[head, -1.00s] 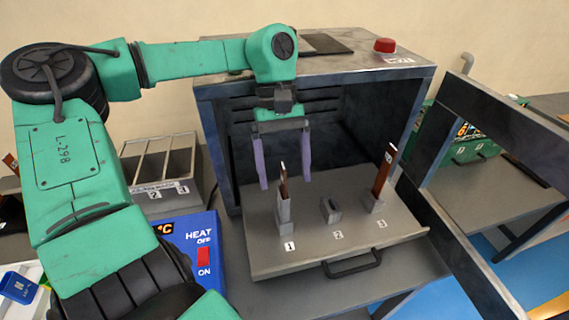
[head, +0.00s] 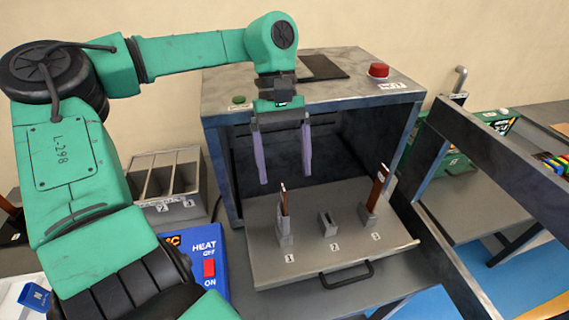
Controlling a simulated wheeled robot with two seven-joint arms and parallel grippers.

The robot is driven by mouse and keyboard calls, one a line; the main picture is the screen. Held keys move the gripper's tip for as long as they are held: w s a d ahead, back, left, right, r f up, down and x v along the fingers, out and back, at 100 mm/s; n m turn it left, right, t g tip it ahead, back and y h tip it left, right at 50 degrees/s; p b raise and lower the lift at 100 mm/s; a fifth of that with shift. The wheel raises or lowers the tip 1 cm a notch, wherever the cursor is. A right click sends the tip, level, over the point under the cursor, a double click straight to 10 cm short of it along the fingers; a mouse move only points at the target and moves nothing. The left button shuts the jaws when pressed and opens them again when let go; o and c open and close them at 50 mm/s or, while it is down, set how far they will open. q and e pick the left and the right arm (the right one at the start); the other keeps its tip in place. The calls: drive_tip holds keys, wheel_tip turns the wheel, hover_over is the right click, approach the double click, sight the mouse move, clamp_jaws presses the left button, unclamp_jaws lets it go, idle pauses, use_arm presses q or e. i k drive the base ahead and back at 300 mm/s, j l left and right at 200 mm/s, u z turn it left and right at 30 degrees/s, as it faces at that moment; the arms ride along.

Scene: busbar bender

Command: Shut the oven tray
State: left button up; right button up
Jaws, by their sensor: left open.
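The oven (head: 300,84) stands in the middle of the head view with its front open. Its grey tray (head: 330,259) is pulled out, with a black handle (head: 346,275) on its front edge. The tray has holders marked 1, 2 and 3. A brown bar (head: 284,203) stands in holder 1 and another brown bar (head: 378,188) in holder 3. Holder 2 (head: 328,224) is empty. My left gripper (head: 284,182) is open and empty, its purple fingers pointing down in front of the oven opening, above the back part of the tray. My right gripper is not in view.
The open oven door (head: 505,165) frame reaches out at the right. A red button (head: 378,70) and a green button (head: 239,100) sit on the oven top. A blue heat control box (head: 207,255) and a slotted bin (head: 168,183) stand at the left.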

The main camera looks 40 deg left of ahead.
sight(332, 229)
drive_tip(key=k+l, duration=1.6)
drive_tip(key=l, duration=0.2)
